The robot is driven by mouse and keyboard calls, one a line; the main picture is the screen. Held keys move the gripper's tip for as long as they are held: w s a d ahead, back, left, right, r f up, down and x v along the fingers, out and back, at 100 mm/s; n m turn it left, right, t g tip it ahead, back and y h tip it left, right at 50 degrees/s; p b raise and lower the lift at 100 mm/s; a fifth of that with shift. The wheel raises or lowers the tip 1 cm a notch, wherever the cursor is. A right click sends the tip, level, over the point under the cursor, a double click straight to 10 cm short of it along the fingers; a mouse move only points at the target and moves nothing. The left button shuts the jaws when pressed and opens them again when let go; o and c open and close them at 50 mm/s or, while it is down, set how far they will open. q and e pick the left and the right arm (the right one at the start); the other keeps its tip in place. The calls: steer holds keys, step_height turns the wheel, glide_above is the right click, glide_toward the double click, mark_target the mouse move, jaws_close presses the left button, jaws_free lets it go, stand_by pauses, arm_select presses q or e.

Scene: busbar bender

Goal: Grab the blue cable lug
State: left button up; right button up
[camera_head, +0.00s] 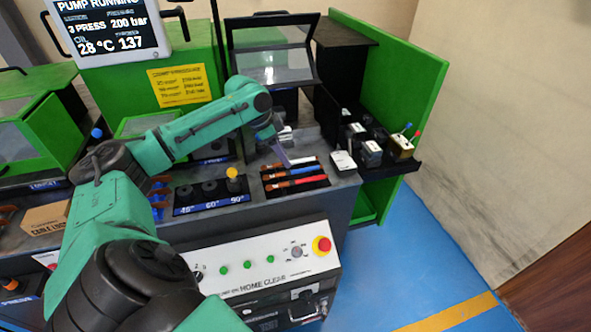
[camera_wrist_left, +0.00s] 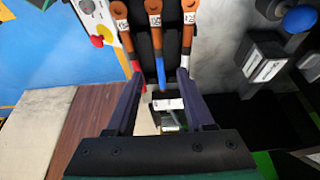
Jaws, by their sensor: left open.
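The blue cable lug (camera_head: 304,171) lies in the middle of a row of three on a black tray (camera_head: 268,190). In the left wrist view the blue cable lug (camera_wrist_left: 160,66) has a copper-brown shank with a white label and a blue end. A red-ended lug (camera_wrist_left: 135,66) lies on one side of it and another copper lug (camera_wrist_left: 187,42) on the other. My left gripper (camera_head: 286,160) is open above the tray. In the left wrist view its fingertips (camera_wrist_left: 161,76) are apart, with the blue end between them in the picture; contact cannot be told. My right gripper is out of view.
A panel with angle buttons (camera_head: 211,195) is left of the tray. A front control panel (camera_head: 262,260) with a red stop button (camera_head: 321,246) is below. Small black-and-white blocks (camera_head: 343,161) stand to the right, beside the green wall (camera_head: 395,80).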

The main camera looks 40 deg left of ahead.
mark_target(295, 170)
arm_select(q)
steer(key=p+x, duration=0.1)
steer(key=x, duration=0.4)
steer(key=shift+w+d+f, duration=0.15)
steer(key=shift+w+d, duration=0.1)
steer(key=shift+w, duration=0.05)
steer(key=shift+f, duration=0.2)
steer(key=shift+w, duration=0.1)
steer(key=shift+c, duration=0.8)
jaws_close()
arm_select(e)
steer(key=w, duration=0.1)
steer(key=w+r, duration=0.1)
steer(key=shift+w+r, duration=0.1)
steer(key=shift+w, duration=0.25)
arm_select(q)
steer(key=shift+r, duration=0.15)
